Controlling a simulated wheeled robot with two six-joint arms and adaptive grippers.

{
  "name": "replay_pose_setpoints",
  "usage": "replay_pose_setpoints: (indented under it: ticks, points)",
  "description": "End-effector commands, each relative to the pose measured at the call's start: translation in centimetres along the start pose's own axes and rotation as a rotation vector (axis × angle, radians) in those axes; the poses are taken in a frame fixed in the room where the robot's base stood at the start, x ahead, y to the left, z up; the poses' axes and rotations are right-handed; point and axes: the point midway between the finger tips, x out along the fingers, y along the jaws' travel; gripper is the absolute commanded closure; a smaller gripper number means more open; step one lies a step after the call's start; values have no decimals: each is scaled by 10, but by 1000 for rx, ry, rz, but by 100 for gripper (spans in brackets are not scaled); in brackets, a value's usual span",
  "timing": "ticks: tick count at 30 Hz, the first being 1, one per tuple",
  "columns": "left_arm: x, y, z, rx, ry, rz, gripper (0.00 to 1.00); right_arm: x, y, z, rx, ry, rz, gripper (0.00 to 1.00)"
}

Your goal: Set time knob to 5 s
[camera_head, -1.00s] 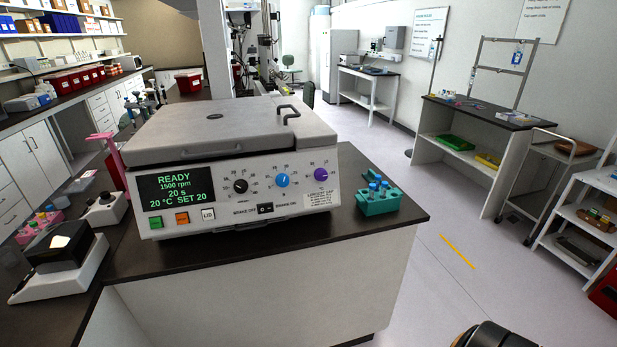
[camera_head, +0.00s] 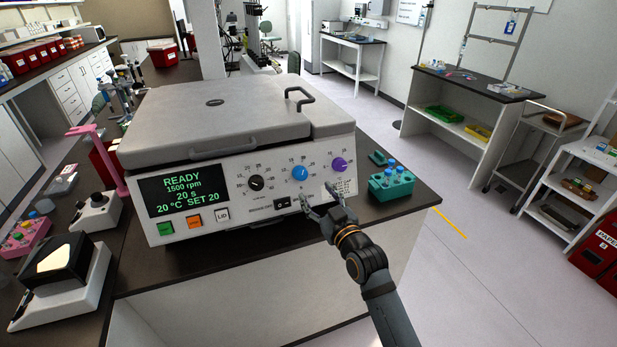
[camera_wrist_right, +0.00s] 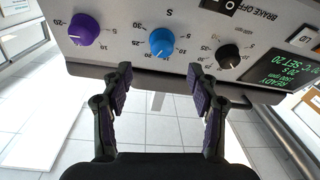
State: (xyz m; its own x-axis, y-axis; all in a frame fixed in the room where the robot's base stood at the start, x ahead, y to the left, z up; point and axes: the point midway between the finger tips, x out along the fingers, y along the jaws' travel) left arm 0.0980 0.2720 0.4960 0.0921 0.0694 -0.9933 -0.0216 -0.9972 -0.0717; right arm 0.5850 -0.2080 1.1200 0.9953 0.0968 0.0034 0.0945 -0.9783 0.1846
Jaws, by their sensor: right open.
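The centrifuge-like processor (camera_head: 215,125) stands on the dark bench with its lid shut. Its display (camera_head: 184,194) reads READY, 1500 rpm, 20 s, 20 °C, SET 20. The front panel has a black knob (camera_head: 256,183), a blue knob (camera_head: 300,173) and a purple knob (camera_head: 338,164). In the right wrist view the blue knob (camera_wrist_right: 161,41) has an S marked by its scale, and it lies between and beyond the fingertips. My right gripper (camera_head: 317,194) is open and empty, just below and in front of the blue knob, apart from it. My left gripper is not in view.
A teal tube rack (camera_head: 390,186) with blue-capped tubes stands to the right of the processor. Green, orange and LID buttons and a black brake switch (camera_head: 282,203) sit low on the panel. Open floor lies right of the bench.

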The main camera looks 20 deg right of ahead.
Motion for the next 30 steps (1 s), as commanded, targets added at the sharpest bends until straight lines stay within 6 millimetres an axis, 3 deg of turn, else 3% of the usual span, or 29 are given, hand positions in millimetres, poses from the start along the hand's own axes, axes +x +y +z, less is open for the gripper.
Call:
replay_pose_setpoints:
  ticks: [3, 10, 15, 22, 30]
  points:
    - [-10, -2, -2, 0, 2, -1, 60, 28, 1, -5, 4, 2, 1, 40]
    - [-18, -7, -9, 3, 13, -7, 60, 68, 0, -2, 2, -1, 0, 40]
    - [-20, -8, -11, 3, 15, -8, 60, 80, 0, -1, 2, 0, 0, 40]
    - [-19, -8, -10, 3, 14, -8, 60, 80, 0, 0, 2, 0, 0, 40]
    - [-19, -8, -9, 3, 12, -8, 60, 80, 0, 0, 2, -1, 0, 76]
